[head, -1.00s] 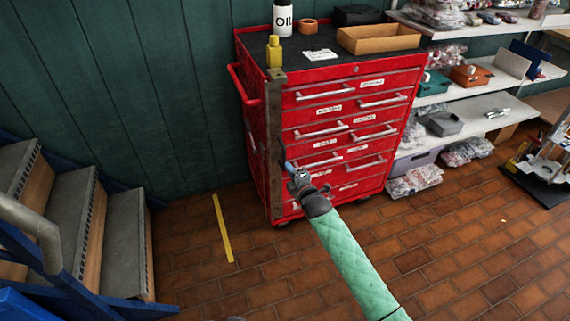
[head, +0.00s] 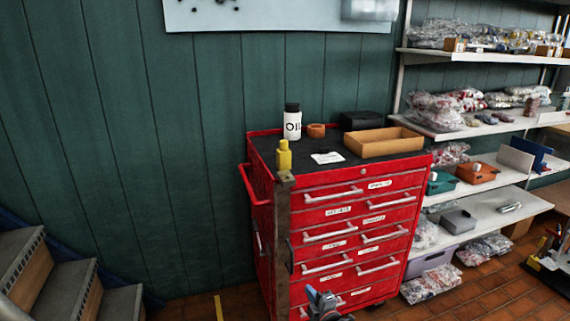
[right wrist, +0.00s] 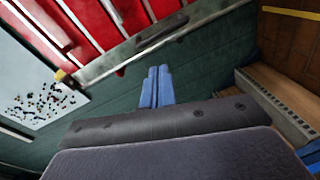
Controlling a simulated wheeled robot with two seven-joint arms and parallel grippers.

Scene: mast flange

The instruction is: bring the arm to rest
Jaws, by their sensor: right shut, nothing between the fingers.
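My right gripper (head: 314,293) is at the bottom of the head view, in front of the lower drawers of the red tool cabinet (head: 350,215). Only its blue fingertips and part of its grey body show there; most of the arm is out of the picture. In the right wrist view its two blue fingers (right wrist: 156,88) are together with nothing between them. An upright brown post (head: 283,235) stands at the cabinet's front left corner, with a dark fitting on its side. Whether the gripper touches anything is hard to tell; it looks apart. My left gripper is not in view.
Loaded shelves (head: 480,130) stand to the right. Steps (head: 65,290) are at lower left.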

